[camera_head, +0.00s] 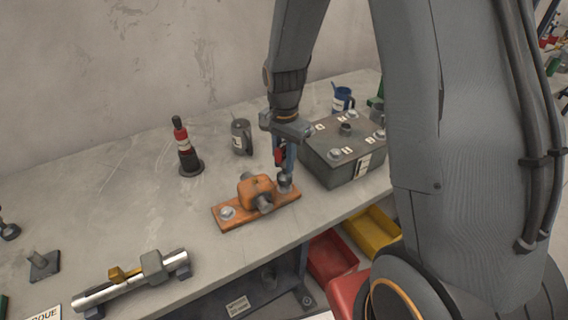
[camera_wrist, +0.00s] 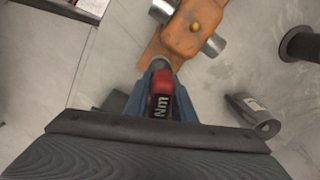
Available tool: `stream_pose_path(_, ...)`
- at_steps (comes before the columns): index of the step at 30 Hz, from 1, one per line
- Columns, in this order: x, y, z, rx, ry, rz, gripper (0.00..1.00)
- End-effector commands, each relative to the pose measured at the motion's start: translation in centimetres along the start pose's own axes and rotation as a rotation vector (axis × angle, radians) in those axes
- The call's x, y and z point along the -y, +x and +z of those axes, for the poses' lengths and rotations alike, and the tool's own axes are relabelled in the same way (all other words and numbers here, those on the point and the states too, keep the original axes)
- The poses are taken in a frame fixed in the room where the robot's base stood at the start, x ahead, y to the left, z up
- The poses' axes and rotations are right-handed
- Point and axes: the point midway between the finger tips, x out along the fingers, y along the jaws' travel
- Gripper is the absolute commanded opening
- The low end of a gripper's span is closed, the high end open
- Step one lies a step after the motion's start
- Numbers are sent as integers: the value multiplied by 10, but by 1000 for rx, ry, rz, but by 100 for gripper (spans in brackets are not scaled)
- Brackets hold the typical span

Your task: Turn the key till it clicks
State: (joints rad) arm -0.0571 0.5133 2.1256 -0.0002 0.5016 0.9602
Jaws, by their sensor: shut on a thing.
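My gripper (camera_head: 286,160) points down over the right end of an orange fixture on the bench. Its blue fingers are shut on a red key (camera_wrist: 162,92) with a dark label and white letters. A bit of the red also shows in the head view (camera_head: 279,156). Below the fingers, a grey round fitting (camera_head: 284,183) stands on the orange base plate (camera_head: 237,218). The key's lower end is hidden, so I cannot tell how deep it sits. An orange housing (camera_head: 256,188) with grey stubs is beside it; it shows at the top of the wrist view (camera_wrist: 188,32).
A grey box (camera_head: 343,165) with several knobs stands close right of my gripper. A metal cylinder assembly (camera_head: 130,280) lies front left. Red (camera_head: 330,256) and yellow bins (camera_head: 373,232) sit below the edge.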

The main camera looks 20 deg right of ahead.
Motion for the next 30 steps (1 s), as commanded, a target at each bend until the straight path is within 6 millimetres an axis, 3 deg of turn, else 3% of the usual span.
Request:
stream_pose_path(21, 0, -37, 0, 0, 0, 0, 0)
stream_pose_path(30, 0, -40, 0, 0, 0, 0, 0)
